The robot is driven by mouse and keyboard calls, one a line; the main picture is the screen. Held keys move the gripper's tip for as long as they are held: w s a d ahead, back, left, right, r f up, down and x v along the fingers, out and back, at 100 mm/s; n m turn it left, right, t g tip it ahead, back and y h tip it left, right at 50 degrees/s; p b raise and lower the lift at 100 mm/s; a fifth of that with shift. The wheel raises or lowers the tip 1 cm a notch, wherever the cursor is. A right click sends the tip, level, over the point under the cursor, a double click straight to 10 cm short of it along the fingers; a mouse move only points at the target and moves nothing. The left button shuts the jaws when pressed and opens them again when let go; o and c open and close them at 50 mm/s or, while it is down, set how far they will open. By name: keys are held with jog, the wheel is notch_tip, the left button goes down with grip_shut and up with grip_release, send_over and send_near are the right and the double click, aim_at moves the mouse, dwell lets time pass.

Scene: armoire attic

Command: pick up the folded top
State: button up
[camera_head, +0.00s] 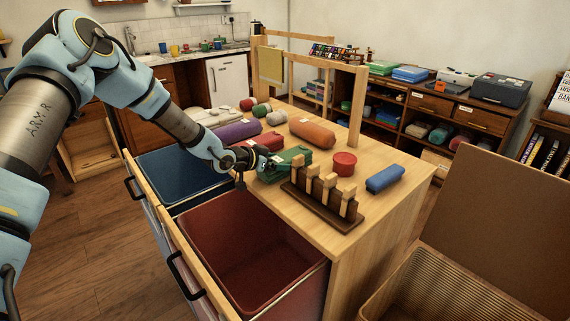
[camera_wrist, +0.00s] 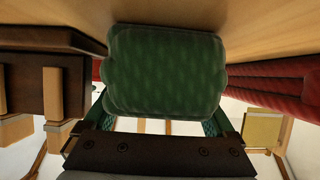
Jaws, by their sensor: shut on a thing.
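The folded top is a green folded cloth (camera_head: 290,163) on the wooden dresser top in the head view. In the wrist view the green folded top (camera_wrist: 165,72) fills the middle, between the two fingers. My gripper (camera_head: 268,168) reaches it from the left and is shut on it; in the wrist view the gripper's dark palm (camera_wrist: 160,150) lies along the lower edge. Whether the cloth is clear of the surface I cannot tell.
A dark rack with wooden pegs (camera_head: 320,200) stands close in front of the green top. A red folded cloth (camera_head: 258,140) lies just behind it. A round red tin (camera_head: 344,163) and a blue roll (camera_head: 385,179) are to the right. Two open drawers, blue (camera_head: 180,172) and red (camera_head: 250,275), are below.

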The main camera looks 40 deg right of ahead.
aim_at(281, 157)
notch_tip(281, 157, up, 10)
jog(key=shift+b, duration=0.85)
jog(key=shift+r, duration=0.15)
